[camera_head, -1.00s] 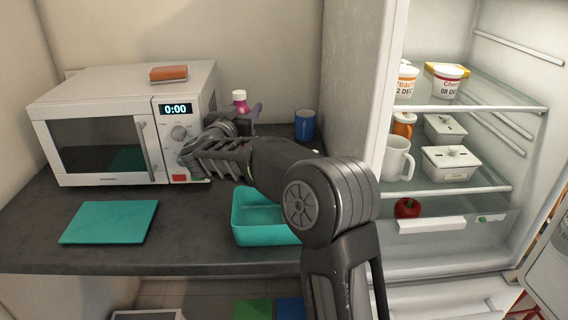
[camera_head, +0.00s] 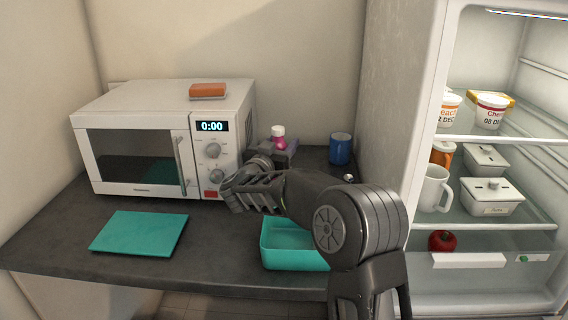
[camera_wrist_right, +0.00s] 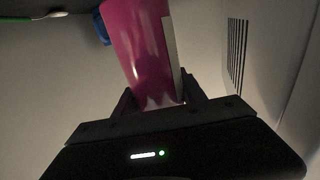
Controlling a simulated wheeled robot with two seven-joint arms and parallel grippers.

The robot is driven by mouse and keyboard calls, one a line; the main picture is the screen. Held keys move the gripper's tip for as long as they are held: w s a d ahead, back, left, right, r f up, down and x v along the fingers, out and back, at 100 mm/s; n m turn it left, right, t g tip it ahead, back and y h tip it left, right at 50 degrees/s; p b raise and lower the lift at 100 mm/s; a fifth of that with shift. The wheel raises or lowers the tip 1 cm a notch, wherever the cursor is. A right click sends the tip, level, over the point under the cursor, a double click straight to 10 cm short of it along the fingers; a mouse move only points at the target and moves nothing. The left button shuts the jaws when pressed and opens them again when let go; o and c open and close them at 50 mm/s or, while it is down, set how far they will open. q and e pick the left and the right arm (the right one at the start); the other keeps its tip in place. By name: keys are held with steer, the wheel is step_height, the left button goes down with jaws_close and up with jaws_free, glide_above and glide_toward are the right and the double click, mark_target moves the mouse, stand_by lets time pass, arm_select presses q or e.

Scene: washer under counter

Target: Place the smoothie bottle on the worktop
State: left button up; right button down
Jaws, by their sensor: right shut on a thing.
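The smoothie bottle (camera_head: 278,138), pink with a white cap, shows upright just right of the microwave in the head view. Its lower part is hidden behind my right gripper (camera_head: 280,152) and wrist. In the right wrist view the pink bottle (camera_wrist_right: 140,45) stands between the fingers of my right gripper (camera_wrist_right: 160,100), which is shut on it. The worktop (camera_head: 215,245) is dark grey and runs under the microwave. I cannot tell whether the bottle's base touches it. My left gripper is not in view.
A white microwave (camera_head: 135,160) with an orange sponge (camera_head: 208,90) on top stands left of the bottle. A blue cup (camera_head: 340,148) stands to the right, near the fridge wall (camera_head: 400,100). A teal board (camera_head: 140,232) and teal container (camera_head: 290,258) lie at the front.

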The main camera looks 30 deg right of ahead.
step_height(320, 180, down, 5)
steer(key=shift+r, duration=0.1)
stand_by(0.4)
